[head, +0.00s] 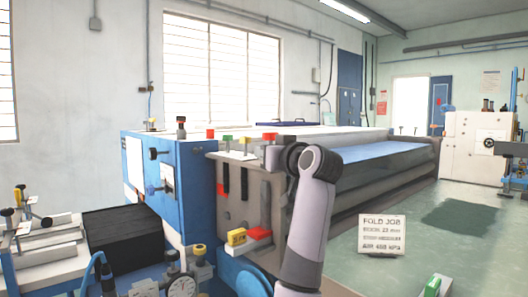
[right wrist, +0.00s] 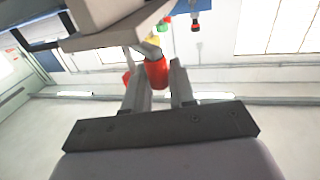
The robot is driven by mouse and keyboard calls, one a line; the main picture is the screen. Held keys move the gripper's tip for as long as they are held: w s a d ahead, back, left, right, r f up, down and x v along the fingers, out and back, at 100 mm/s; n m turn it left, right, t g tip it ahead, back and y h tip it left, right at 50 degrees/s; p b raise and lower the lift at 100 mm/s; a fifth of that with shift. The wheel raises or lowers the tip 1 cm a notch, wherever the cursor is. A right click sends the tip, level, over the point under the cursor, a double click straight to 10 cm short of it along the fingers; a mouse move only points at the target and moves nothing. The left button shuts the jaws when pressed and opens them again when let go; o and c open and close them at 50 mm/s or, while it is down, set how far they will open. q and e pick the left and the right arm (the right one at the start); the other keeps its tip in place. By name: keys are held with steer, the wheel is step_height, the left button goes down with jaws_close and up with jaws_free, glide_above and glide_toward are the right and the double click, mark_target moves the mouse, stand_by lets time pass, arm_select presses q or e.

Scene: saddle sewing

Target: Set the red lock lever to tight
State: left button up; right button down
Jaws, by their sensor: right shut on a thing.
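A red knob (right wrist: 157,73) is between the two fingers of my right gripper (right wrist: 160,88) in the right wrist view, and the gripper is shut on it. A yellow and a green knob show beyond it. In the head view a red-topped lever (head: 270,137) stands at the right end of the row on the machine's near panel, close beside my right arm. Another red knob (head: 211,133) stands at the left end. No tight marking is legible. My left gripper is not in view.
A fold job sign (head: 382,235) stands at right. Green floor is open beyond it.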

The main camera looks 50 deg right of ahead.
steer(key=shift+s+d+y, duration=0.1)
steer(key=shift+y, duration=0.2)
steer(key=c, duration=1.1)
jaws_free()
steer(key=shift+o, duration=0.2)
steer(key=b+v, duration=0.1)
steer(key=v, duration=0.6)
steer(key=shift+f, duration=0.1)
